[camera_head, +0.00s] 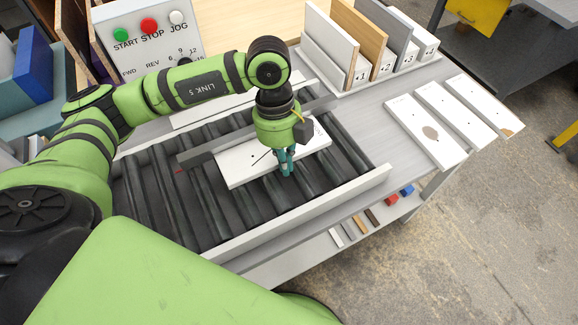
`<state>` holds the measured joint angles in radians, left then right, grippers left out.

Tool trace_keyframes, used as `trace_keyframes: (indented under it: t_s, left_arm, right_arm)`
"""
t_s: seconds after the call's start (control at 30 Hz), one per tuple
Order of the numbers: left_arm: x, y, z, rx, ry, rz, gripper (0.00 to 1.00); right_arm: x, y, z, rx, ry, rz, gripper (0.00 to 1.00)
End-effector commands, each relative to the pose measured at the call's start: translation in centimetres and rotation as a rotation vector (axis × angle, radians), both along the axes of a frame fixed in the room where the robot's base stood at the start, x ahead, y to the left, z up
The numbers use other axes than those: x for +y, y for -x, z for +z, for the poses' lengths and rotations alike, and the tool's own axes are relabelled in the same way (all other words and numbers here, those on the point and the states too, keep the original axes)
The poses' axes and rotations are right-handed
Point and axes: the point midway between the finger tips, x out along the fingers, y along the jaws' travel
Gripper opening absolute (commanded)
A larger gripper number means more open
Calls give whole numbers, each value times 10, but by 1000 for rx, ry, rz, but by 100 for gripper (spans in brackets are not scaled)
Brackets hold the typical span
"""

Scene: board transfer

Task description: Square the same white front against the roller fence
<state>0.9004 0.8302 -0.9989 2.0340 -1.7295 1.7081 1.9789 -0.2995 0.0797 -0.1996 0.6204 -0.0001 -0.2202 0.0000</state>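The white front (240,169) lies flat on the dark rollers (205,196), with a thin dark mark on its face. A grey bar that looks like the roller fence (200,155) runs along its far long edge; arm and gripper hide part of that edge, so I cannot tell whether they touch along its whole length. My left gripper (286,166) points down at the front's near long edge, its teal fingers close together with nothing visible between them. Whether the fingertips touch the front is unclear. My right gripper is out of view.
A pale rail (300,212) borders the rollers on the near side. A control panel (150,40) stands behind. Upright boards fill a numbered rack (400,68) at the back. Several white panels (428,130) lie at right. Small pieces sit on a lower shelf (345,235).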

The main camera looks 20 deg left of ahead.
Motion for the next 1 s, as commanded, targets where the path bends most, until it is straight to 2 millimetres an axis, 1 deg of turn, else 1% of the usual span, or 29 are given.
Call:
trace_keyframes:
  t_s: [0.1, 0.3, 1.0]
  left_arm:
    - [6, -5, 0, -4, -6, 6, 0]
    - [10, -8, 0, -4, -4, 5, 0]
    - [11, -9, 1, -5, -4, 4, 0]
  right_arm:
    - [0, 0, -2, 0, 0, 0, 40]
    - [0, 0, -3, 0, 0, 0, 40]
    - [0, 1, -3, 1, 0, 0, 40]
